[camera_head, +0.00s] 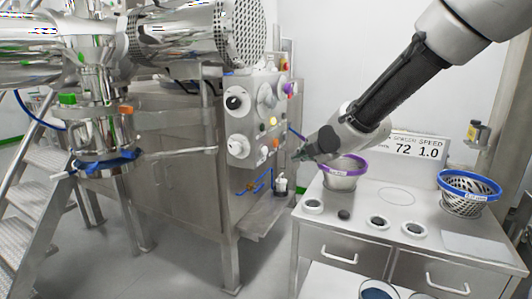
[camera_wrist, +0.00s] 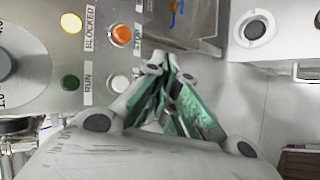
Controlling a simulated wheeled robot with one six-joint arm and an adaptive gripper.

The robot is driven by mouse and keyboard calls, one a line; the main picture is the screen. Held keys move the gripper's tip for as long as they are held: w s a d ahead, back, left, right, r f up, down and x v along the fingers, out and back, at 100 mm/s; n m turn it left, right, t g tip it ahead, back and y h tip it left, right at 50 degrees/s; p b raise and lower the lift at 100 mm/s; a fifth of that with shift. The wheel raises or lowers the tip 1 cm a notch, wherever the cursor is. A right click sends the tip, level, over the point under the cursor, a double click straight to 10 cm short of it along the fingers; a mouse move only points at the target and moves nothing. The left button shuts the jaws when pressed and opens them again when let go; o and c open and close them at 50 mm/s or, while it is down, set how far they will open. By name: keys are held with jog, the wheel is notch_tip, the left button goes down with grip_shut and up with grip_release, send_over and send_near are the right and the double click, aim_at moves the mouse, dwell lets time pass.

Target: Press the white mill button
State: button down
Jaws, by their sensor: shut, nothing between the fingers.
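The white button (camera_wrist: 120,83) is on the steel control panel, beside the RUN label and below the orange STOP button (camera_wrist: 121,34) in the wrist view. My gripper (camera_wrist: 164,66) is shut and empty, its green-padded fingers together. In the wrist view its tips appear just right of the white button; I see no clear contact. In the head view my gripper (camera_head: 301,154) is just right of the control panel (camera_head: 242,124), at the height of its lower part. The small buttons there are hard to tell apart.
A green lamp (camera_wrist: 70,82) and a yellow lamp (camera_wrist: 72,22) sit beside the buttons. A purple-rimmed sieve (camera_head: 343,181) stands on the steel bench (camera_head: 450,221) below my arm. A blue-rimmed basket (camera_head: 467,205) is farther right. Steel stairs (camera_head: 33,187) are at left.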

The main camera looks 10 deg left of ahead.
aim_at(264, 151)
jog(key=w+a, duration=0.2)
jog(key=a, duration=0.4)
jog(key=shift+w, duration=0.15)
dwell(1.3)
jog(key=shift+w+a, duration=0.1)
jog(key=shift+a, duration=0.25)
